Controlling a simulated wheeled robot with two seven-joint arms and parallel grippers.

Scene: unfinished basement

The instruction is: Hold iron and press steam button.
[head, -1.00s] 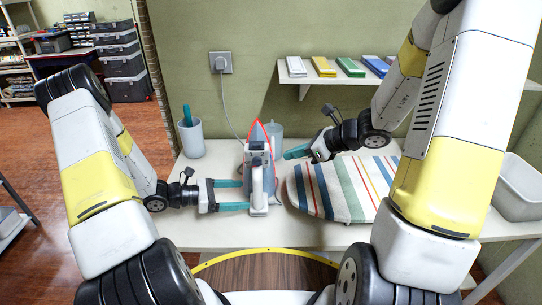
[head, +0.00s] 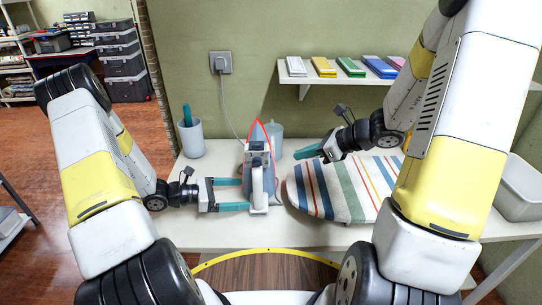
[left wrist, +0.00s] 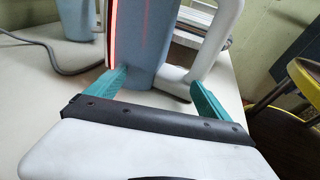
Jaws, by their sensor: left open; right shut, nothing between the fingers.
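The iron (head: 260,170) stands upright on its heel on the white table, grey-blue with a white handle and a glowing red edge. A cord runs from near it up to the wall outlet. My left gripper (head: 240,195) is open at the iron's left side, its teal fingers reaching to the body and handle. In the left wrist view the fingers (left wrist: 160,90) stand apart on either side of the iron's lower part (left wrist: 150,45). My right gripper (head: 310,152) is shut and empty, to the right of the iron and above the ironing board. The steam button cannot be made out.
A striped ironing board (head: 345,190) lies right of the iron. A cup (head: 191,138) with a teal item stands at the back left, and a grey-blue jug (head: 275,142) behind the iron. A shelf (head: 345,80) holds several coloured blocks. A grey bin (head: 518,190) is at the right.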

